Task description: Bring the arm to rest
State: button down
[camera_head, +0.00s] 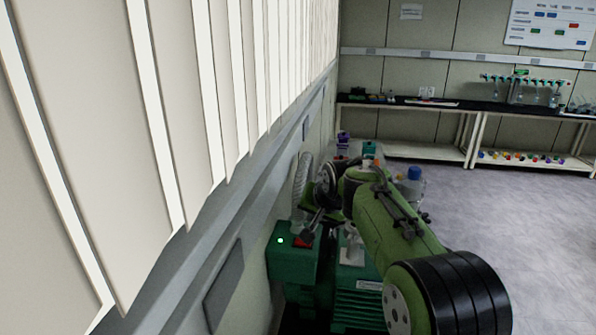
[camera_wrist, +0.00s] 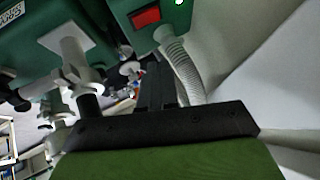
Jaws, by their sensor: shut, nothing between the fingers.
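My gripper is shut and empty. In the wrist view its dark fingers (camera_wrist: 157,78) lie together in front of the black gripper base, pointing towards a green machine (camera_wrist: 118,12). In the head view my green arm reaches forward from the lower right and bends down over the same green machine (camera_head: 358,305). The machine has a red switch (camera_wrist: 146,17) and a lit green lamp (camera_head: 281,241). The fingers appear below the switch in the wrist picture, apart from it as far as I can tell. In the head view the arm partly hides the machine.
A ribbed grey hose (camera_wrist: 183,68) runs close beside the fingers. White fittings (camera_wrist: 72,65) stand on the machine to the left. A slatted wall (camera_head: 100,120) is close on the left. A black-topped bench (camera_head: 440,107) stands at the back. The floor (camera_head: 510,225) at right is clear.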

jog(key=s+d+r+n+h, duration=0.15)
jog(key=s+d, duration=0.25)
jog(key=s, duration=0.7)
jog(key=s+d+r, duration=0.2)
jog(key=s+d, duration=0.1)
jog(key=s, duration=0.7)
jog(key=s+d+f+n+g, duration=0.1)
jog(key=s+f, duration=0.3)
jog(key=s, duration=0.5)
jog(key=s+d+f+g, duration=0.1)
jog(key=s+f, duration=0.3)
jog(key=s, duration=0.5)
jog(key=shift+s+d+n+h, duration=0.35)
jog(key=shift+d+h, duration=0.1)
jog(key=shift+d, duration=0.35)
